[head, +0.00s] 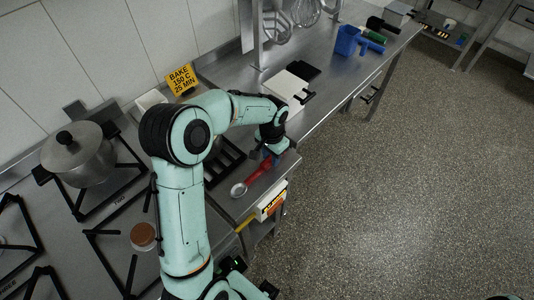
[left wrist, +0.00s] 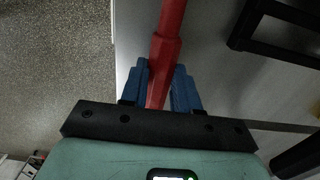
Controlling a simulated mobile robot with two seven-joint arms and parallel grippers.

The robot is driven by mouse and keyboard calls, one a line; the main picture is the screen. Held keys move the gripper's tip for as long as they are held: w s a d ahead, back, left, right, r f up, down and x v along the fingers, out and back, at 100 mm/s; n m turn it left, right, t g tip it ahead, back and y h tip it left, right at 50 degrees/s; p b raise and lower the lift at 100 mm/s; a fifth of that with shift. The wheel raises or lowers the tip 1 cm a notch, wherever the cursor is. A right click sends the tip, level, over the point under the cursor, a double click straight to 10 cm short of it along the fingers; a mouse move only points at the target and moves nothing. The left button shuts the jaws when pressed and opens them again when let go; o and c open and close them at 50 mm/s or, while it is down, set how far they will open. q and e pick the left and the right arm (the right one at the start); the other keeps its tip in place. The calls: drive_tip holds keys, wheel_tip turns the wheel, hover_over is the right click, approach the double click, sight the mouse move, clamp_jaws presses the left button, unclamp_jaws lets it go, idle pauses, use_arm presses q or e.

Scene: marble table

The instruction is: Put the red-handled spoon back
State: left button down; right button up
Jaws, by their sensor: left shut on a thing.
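The red-handled spoon (head: 258,171) is near the front edge of the steel counter, its pale bowl pointing to the lower left. My left gripper (head: 271,154) is at the far end of its handle. In the left wrist view the blue fingers of the left gripper (left wrist: 160,88) sit on both sides of the red handle (left wrist: 170,40) and are shut on it. The handle runs away from the fingers, and the bowl is out of that view. I cannot tell whether the spoon touches the counter. My right gripper is not in view.
A stove with a pot (head: 78,158) is at the left. A dark slotted rack (head: 225,158) lies behind the spoon. Further along the counter are a white board (head: 287,86), a blue container (head: 346,40) and a yellow sign (head: 181,78). A white-and-orange box (head: 271,201) is at the front edge.

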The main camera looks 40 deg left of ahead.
use_arm(q)
drive_tip(key=shift+f, duration=0.5)
drive_tip(key=c, duration=0.8)
unclamp_jaws()
